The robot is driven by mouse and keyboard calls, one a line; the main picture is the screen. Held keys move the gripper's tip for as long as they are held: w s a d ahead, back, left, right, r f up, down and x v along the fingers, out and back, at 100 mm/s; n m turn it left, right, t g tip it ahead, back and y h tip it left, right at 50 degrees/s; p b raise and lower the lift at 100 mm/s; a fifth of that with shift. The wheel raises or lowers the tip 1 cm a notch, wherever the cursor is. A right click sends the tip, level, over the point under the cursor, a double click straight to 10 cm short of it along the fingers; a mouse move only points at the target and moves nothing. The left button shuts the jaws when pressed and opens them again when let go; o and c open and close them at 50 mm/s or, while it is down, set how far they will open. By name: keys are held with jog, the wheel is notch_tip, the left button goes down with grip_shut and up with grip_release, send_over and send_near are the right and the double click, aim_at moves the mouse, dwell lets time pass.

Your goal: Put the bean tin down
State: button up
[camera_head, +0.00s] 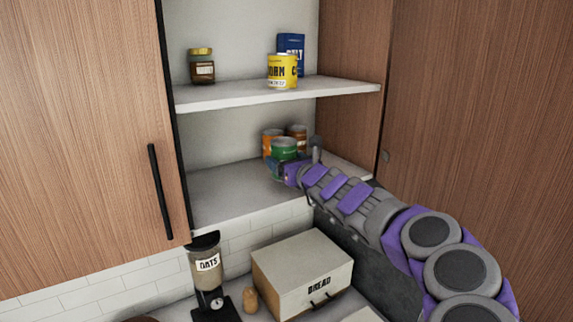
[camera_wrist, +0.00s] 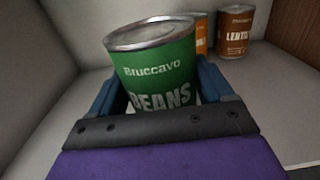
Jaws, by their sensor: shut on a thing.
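The bean tin (camera_wrist: 155,70) is green with a silver lid and the word BEANS, and it fills the middle of the wrist view. My gripper (camera_wrist: 160,105) is shut on it, with one blue finger on each side. The tin leans a little to the left in the wrist view. In the head view the tin (camera_head: 284,146) is at the lower cupboard shelf (camera_head: 225,195), in front of two orange-brown tins. My gripper (camera_head: 285,168) hides its lower part. I cannot tell whether its base touches the shelf.
A lentil tin (camera_wrist: 236,30) and an orange tin (camera_wrist: 201,35) stand behind. The lower shelf's left side is free. The upper shelf (camera_head: 215,97) holds a jar (camera_head: 201,68), a yellow corn tin (camera_head: 282,71) and a blue salt box (camera_head: 291,45). A bread box (camera_head: 300,275) stands below.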

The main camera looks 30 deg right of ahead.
jog(key=shift+w+d, duration=0.2)
jog(key=shift+w, duration=0.2)
jog(key=shift+w+d+p, duration=0.15)
jog(key=shift+d+p, duration=0.1)
jog(key=shift+p, duration=0.05)
notch_tip(320, 180, down, 4)
jog(key=shift+d+r+b, duration=0.1)
jog(key=shift+b, duration=0.65)
jog(key=o, duration=1.3)
jog(key=shift+r, duration=0.1)
jog(key=s, duration=0.8)
jog(key=s+a, duration=0.1)
jog(key=s, duration=0.3)
jog(key=shift+b, duration=0.35)
